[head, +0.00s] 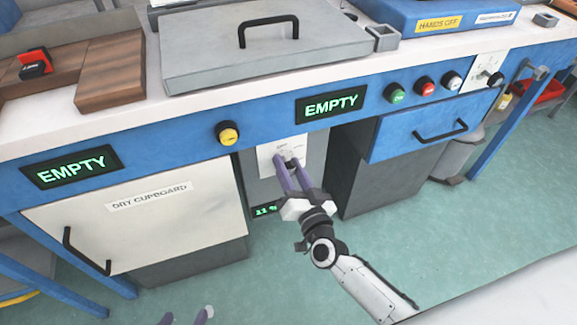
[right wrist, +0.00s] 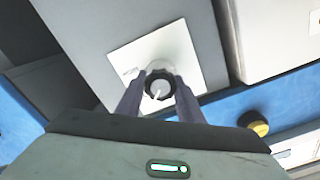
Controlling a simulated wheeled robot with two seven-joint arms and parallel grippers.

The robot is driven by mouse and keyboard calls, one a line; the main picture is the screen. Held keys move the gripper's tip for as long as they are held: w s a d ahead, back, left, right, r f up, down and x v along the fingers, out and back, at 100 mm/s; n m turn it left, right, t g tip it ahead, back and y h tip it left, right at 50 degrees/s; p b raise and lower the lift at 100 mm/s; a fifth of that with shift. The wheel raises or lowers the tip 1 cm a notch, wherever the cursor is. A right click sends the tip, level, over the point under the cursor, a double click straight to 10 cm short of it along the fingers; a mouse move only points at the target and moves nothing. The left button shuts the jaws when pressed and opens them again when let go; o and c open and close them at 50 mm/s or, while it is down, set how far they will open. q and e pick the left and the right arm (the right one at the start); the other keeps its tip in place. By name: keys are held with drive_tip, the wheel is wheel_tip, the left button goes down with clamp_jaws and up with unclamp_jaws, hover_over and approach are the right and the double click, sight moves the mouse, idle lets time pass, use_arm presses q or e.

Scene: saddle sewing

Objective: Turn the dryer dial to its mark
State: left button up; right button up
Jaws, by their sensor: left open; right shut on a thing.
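The dryer dial (right wrist: 159,91) is a dark round knob with a white pointer, on a white plate (right wrist: 186,62) on a grey cabinet front. In the right wrist view the pointer slants down and left. Small print on the plate is too small to read, and I cannot tell the mark. In the head view the dial (head: 288,153) is partly hidden by my right gripper (head: 289,163), whose purple fingers are shut on it from both sides. My left gripper (head: 187,316) is open and empty at the bottom edge, with only its fingertips showing.
A small green readout (head: 265,210) sits below the dial. A yellow button (head: 228,134) and an EMPTY display (head: 331,104) are above it on the blue bench front. The dry cupboard (head: 140,215) stands left, a grey cabinet (head: 372,180) and blue drawer (head: 428,125) right.

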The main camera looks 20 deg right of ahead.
use_arm(q)
drive_tip(key=shift+w, duration=0.1)
use_arm(e)
drive_tip(key=shift+f+m, duration=0.1)
drive_tip(key=shift+m, duration=1.1)
use_arm(q)
drive_tip(key=shift+r, duration=0.1)
use_arm(e)
drive_tip(key=o, duration=1.1)
drive_tip(key=shift+c, duration=0.2)
drive_tip(key=shift+s, duration=0.1)
use_arm(q)
drive_tip(key=shift+a+r+p, duration=0.1)
drive_tip(key=shift+r+p, duration=0.05)
drive_tip(key=shift+p, duration=0.55)
use_arm(e)
drive_tip(key=s, duration=1)
drive_tip(key=shift+d, duration=0.2)
drive_tip(key=shift+s, duration=0.1)
